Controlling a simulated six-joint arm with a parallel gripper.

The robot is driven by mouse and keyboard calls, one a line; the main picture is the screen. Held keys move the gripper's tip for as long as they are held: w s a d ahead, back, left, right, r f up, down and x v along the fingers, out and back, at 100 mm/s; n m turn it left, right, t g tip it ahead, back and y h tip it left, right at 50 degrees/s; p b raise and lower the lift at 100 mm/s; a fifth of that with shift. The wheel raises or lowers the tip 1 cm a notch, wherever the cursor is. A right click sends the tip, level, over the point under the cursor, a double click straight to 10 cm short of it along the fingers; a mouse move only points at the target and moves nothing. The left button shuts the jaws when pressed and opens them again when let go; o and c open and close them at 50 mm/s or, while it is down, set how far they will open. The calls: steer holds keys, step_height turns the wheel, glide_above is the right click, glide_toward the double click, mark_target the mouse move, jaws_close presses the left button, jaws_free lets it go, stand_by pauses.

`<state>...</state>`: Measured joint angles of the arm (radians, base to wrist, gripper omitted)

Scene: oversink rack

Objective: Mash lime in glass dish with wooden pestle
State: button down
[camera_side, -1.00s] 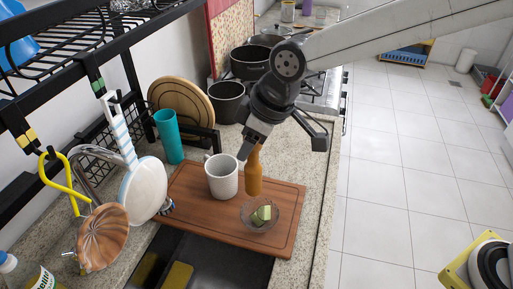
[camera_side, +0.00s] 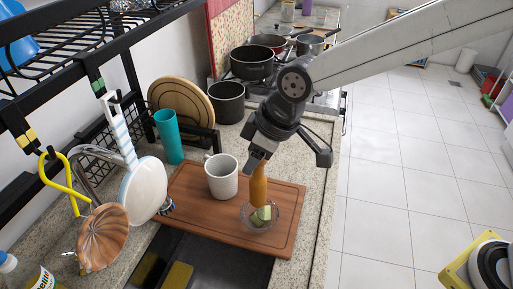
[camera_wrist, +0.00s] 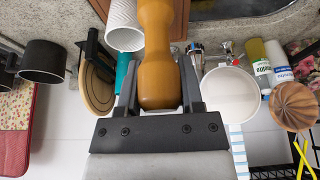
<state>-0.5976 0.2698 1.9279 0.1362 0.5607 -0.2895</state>
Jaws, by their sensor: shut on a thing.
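My gripper (camera_side: 258,165) is shut on the orange-brown wooden pestle (camera_side: 259,188), which hangs nearly upright from the fingers. In the wrist view the pestle (camera_wrist: 157,62) stands between the two fingers. The pestle's lower end is at the green lime (camera_side: 264,213) in the clear glass dish (camera_side: 250,225); whether it presses on the lime I cannot tell. The dish stands on the brown wooden cutting board (camera_side: 205,220), near its front right part. The dish and lime do not show in the wrist view.
A white mug (camera_side: 221,178) stands on the board just left of the dish. A teal cup (camera_side: 169,138), a round wooden board (camera_side: 182,105) and a dark pot (camera_side: 228,101) stand behind. The dark sink (camera_side: 215,262) lies in front. The board's right end is clear.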

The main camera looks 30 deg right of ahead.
steer(key=shift+s+f, duration=0.1)
steer(key=shift+f, duration=1.3)
steer(key=shift+r, duration=0.25)
steer(key=shift+r, duration=0.6)
stand_by(0.4)
steer(key=shift+r, duration=0.2)
steer(key=shift+r, duration=0.45)
steer(key=shift+r, duration=0.15)
steer(key=shift+r, duration=0.4)
